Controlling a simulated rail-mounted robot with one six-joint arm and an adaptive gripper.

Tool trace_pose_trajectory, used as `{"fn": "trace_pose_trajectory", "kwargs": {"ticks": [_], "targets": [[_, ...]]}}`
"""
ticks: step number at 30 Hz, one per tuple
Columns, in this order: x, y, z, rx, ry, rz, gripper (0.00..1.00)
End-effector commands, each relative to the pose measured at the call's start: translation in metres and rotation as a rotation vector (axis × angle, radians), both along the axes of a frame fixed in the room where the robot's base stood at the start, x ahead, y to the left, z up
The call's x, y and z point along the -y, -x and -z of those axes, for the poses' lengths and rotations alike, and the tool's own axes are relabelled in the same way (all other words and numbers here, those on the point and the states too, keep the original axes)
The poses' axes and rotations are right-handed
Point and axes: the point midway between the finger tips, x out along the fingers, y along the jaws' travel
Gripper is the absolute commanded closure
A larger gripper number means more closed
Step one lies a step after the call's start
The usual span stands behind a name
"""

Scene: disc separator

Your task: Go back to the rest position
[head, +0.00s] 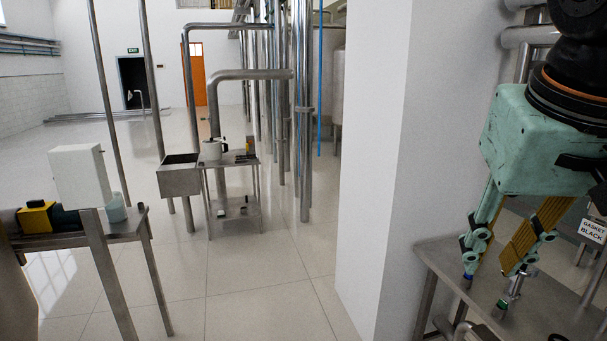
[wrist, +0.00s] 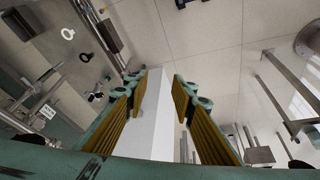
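My gripper (head: 494,272) hangs at the right of the head view, with its pale green body and yellow-padded fingers pointing down over a metal table (head: 455,262). The two fingers stand apart. In the wrist view my gripper (wrist: 159,82) is also open, with nothing between the fingers; a white pillar shows in the background through the gap.
The white pillar (head: 385,150) stands left of my gripper. A metal cart (head: 235,212) stands farther back. Open floor (head: 255,290) lies between.

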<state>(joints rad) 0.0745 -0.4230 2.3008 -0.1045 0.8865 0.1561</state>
Motion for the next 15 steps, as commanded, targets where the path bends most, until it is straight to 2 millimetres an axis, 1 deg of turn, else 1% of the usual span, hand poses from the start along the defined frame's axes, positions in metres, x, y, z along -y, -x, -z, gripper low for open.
{"fn": "trace_pose_trajectory", "kwargs": {"ticks": [1, 9, 12, 15], "targets": [[-0.006, 0.013, 0.006, -0.003, -0.004, -0.019, 0.76], [-0.035, 0.072, 0.038, -0.024, -0.027, -0.114, 0.76], [-0.043, 0.089, 0.048, -0.029, -0.033, -0.145, 0.76], [-0.048, 0.103, 0.057, -0.034, -0.039, -0.167, 0.76]]}}
